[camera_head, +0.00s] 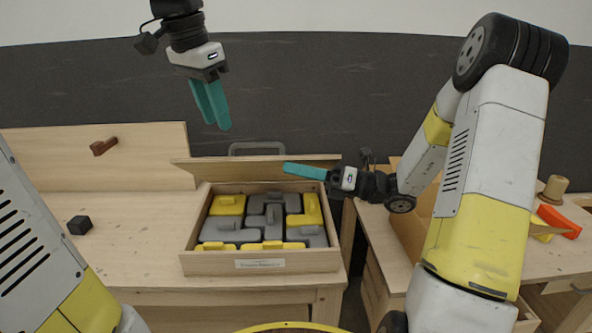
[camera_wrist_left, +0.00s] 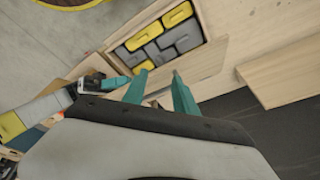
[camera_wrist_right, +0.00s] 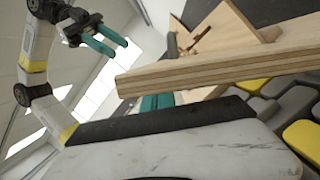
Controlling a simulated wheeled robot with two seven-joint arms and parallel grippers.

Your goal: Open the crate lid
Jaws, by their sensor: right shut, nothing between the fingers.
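The wooden crate (camera_head: 262,263) stands on the table with grey and yellow blocks inside. Its lid (camera_head: 235,173) is raised at the back, and the crate is open to view. The lid also shows in the left wrist view (camera_wrist_left: 192,72) and as a thick plywood edge in the right wrist view (camera_wrist_right: 215,68). My right gripper (camera_head: 287,168) is shut and empty, its fingers in front of the lid's right part; whether they touch it is unclear. My left gripper (camera_head: 220,127) is open and empty, high above and behind the crate's left side.
A black cube (camera_head: 79,225) lies on the table left of the crate. A wooden back panel with a brown peg (camera_head: 103,146) stands at the back left. A grey handle (camera_head: 256,147) shows behind the lid. An orange item (camera_head: 560,222) lies on the right table.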

